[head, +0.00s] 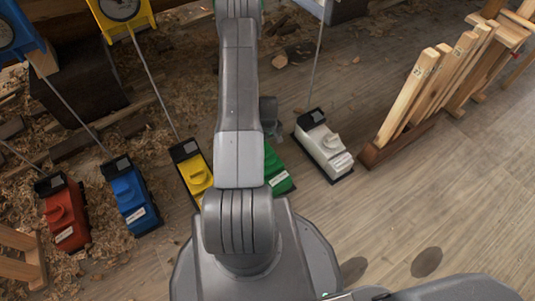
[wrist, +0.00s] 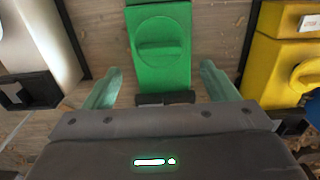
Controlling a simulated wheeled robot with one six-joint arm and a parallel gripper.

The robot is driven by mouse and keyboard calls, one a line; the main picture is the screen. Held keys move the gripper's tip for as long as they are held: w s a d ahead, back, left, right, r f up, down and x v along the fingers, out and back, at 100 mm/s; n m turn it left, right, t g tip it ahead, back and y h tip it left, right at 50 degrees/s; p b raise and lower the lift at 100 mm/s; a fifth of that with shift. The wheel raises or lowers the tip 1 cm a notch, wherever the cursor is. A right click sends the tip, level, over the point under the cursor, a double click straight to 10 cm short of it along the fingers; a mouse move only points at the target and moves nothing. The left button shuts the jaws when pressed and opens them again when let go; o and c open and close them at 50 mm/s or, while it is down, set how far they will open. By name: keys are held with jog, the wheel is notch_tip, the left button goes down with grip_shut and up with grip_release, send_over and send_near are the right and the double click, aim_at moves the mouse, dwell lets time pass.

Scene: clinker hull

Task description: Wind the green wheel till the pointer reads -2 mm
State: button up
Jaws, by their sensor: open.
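The green wheel (wrist: 160,37) is a round knob with a raised bar across it, on top of the green box (wrist: 172,78) in the wrist view. My gripper (wrist: 161,67) is open, its two fingers apart on either side of the near end of the green box. The wheel lies beyond the fingertips, and nothing is held. In the head view only part of the green box (head: 279,178) shows, because my arm covers its wheel. The pointer and its scale for the green wheel are not visible in either view.
A yellow box (head: 196,172) stands left of the green one and a white box (head: 323,147) right of it. Blue (head: 131,196) and red (head: 66,214) boxes stand farther left. A wooden rack of slats (head: 412,95) is at right. Thin rods rise behind several boxes.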

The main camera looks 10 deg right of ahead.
notch_tip(320, 180, down, 7)
jog(key=shift+f+b, duration=0.1)
jog(key=shift+b, duration=0.7)
jog(key=c, duration=1)
